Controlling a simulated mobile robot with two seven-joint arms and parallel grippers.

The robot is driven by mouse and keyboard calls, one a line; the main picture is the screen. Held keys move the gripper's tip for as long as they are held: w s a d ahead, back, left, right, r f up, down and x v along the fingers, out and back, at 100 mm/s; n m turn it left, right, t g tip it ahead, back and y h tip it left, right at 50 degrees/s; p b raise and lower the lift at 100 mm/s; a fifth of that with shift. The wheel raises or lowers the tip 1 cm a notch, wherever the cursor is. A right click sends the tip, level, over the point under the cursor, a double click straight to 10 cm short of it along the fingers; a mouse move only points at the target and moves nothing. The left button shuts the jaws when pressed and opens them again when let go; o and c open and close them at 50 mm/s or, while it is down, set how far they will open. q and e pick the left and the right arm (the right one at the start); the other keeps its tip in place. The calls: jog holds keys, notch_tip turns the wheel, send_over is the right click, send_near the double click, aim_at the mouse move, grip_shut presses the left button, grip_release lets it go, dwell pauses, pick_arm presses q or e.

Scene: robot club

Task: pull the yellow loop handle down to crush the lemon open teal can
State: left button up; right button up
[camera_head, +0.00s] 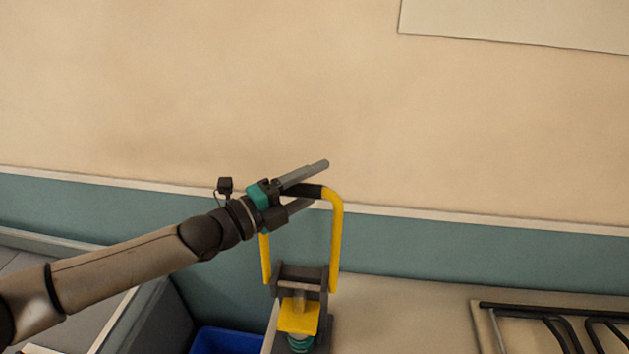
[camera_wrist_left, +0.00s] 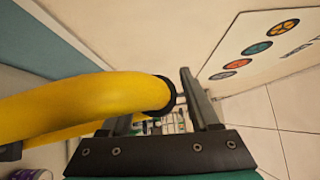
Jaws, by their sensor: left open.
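The yellow loop handle (camera_head: 336,235) stands upright on the dark can crusher (camera_head: 303,272), its top bar wrapped in a black grip. A yellow press block (camera_head: 298,317) sits low on the crusher. Part of the teal can (camera_head: 301,343) shows under the block; its lemon marking cannot be made out. My left gripper (camera_head: 318,182) is open at the handle's top bar, one finger above the grip and one below. In the left wrist view the yellow handle (camera_wrist_left: 80,105) crosses in front of one finger; whether a finger touches it is unclear. My right gripper is out of view.
The crusher stands at the left end of a pale counter (camera_head: 410,310). A blue bin (camera_head: 225,341) sits below, left of it. A framed black rack (camera_head: 550,325) lies on the counter at right. The wall behind is bare near the handle.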

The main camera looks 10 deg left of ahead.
pick_arm(q)
jog(key=shift+c, duration=0.4)
grip_shut()
dwell(0.9)
